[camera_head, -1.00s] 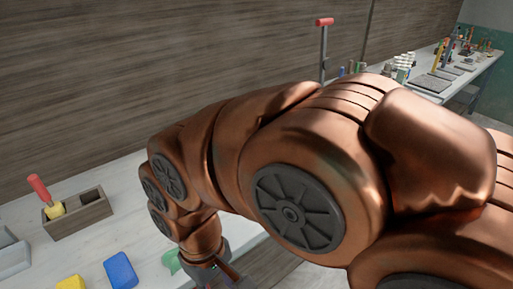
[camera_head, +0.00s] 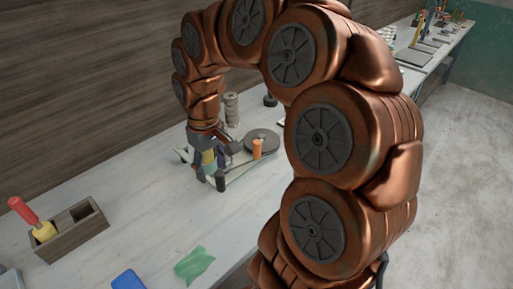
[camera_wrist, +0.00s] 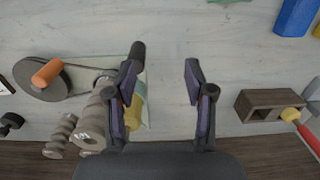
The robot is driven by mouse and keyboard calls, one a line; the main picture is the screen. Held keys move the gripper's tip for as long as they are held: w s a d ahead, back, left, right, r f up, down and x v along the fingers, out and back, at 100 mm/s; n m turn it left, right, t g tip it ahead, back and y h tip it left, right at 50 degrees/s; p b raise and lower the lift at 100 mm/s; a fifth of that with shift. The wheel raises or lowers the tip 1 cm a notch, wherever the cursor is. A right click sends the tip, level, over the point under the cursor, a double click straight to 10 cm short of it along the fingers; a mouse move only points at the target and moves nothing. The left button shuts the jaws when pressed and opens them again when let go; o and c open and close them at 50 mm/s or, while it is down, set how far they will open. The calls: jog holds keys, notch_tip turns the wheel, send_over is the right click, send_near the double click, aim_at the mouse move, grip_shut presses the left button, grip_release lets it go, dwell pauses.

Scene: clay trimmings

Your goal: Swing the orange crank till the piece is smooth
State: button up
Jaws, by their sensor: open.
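The orange crank (camera_head: 257,148) stands upright on a dark grey wheel (camera_head: 266,134) on the bench. In the wrist view the orange crank (camera_wrist: 47,73) and its wheel (camera_wrist: 40,88) are at the left, apart from my fingers. My gripper (camera_wrist: 160,66) is open, with nothing between its fingertips but bare bench. Its left finger is beside a ridged grey-brown piece (camera_wrist: 90,122) and a yellow part (camera_wrist: 134,112), partly hiding both. In the head view my gripper (camera_head: 208,168) is just left of the crank. I cannot tell how smooth the piece is.
A wooden box (camera_head: 75,235) with a red-handled tool (camera_head: 24,210) stands at the left. A green cloth-like piece (camera_head: 194,263) and a blue block (camera_head: 128,281) lie at the front. More ridged grey pieces (camera_wrist: 60,137) stand near the wheel.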

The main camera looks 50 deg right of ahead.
jog(key=w+d+f+m, duration=0.1)
jog(key=w+d, duration=0.4)
jog(key=d, duration=0.6)
jog(key=m+p, duration=0.1)
jog(key=m, duration=0.1)
send_over(257, 149)
jog(key=f, duration=0.1)
jog(key=w+f, duration=0.1)
jog(key=shift+d+f, duration=0.3)
jog(key=shift+d, duration=0.1)
jog(key=shift+s+d+f, duration=0.1)
jog(key=shift+d+f, duration=0.05)
jog(key=shift+f, duration=0.1)
jog(key=shift+f+p, duration=1.25)
jog(key=shift+f, duration=2.45)
jog(key=shift+c, duration=0.5)
grip_shut()
